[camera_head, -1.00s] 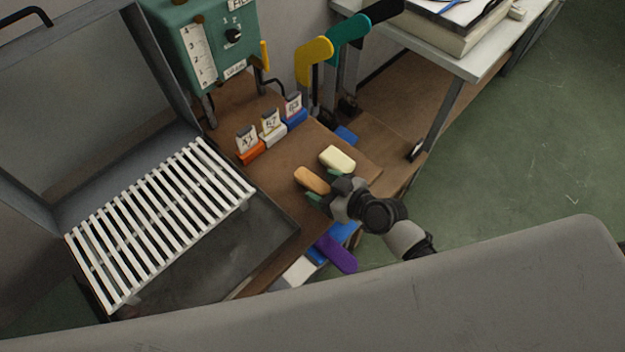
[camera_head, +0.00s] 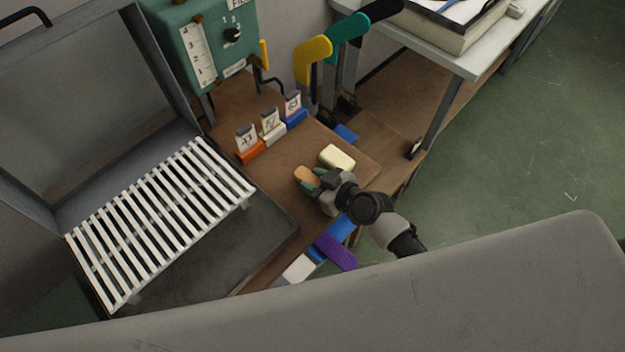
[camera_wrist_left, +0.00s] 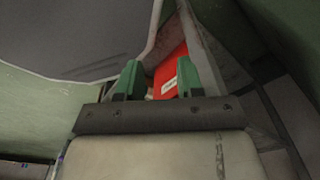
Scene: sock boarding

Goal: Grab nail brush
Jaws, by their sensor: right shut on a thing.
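The nail brush (camera_head: 306,174) is a small tan, wooden-looking block on the brown table, in the middle of the head view. My right gripper (camera_head: 313,179) has its green fingers shut on the nail brush from the right side. The fingers hide part of it, and I cannot tell whether it is clear of the table. My left gripper (camera_wrist_left: 157,80) shows only in the left wrist view. Its two green fingers stand apart with nothing held between them; a red thing with a white label (camera_wrist_left: 172,75) lies beyond them.
A pale yellow block (camera_head: 337,157) lies just behind the nail brush. Orange, white and blue numbered holders stand at the back of the table (camera_head: 272,178). A white slatted rack (camera_head: 160,215) is at left. Yellow and teal boards (camera_head: 313,48) stand behind. A purple piece (camera_head: 336,252) lies at the front.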

